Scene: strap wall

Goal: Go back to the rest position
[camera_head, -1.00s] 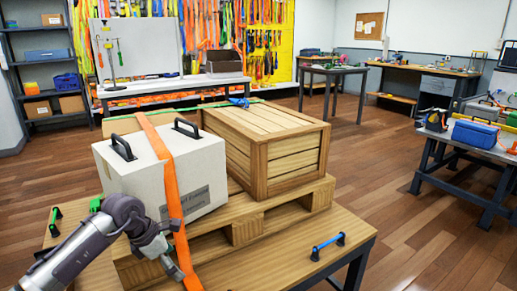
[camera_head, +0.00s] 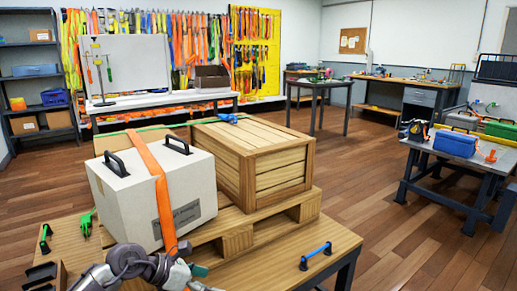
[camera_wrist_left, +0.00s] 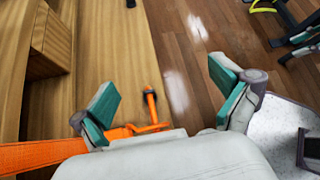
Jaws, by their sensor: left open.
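My left arm comes in at the bottom of the head view, and part of the left gripper (camera_head: 197,272) shows at the lower edge, in front of the pallet. An orange strap (camera_head: 162,195) runs over the white case (camera_head: 125,202). My right gripper is not in view.
A wooden crate (camera_head: 265,165) stands beside the case on a pallet (camera_head: 228,240). The wooden table (camera_head: 275,278) carries a blue-black handle (camera_head: 316,256) and a green buckle (camera_head: 86,222). A grey workbench (camera_head: 470,167) stands right. The floor (camera_head: 360,190) between is clear.

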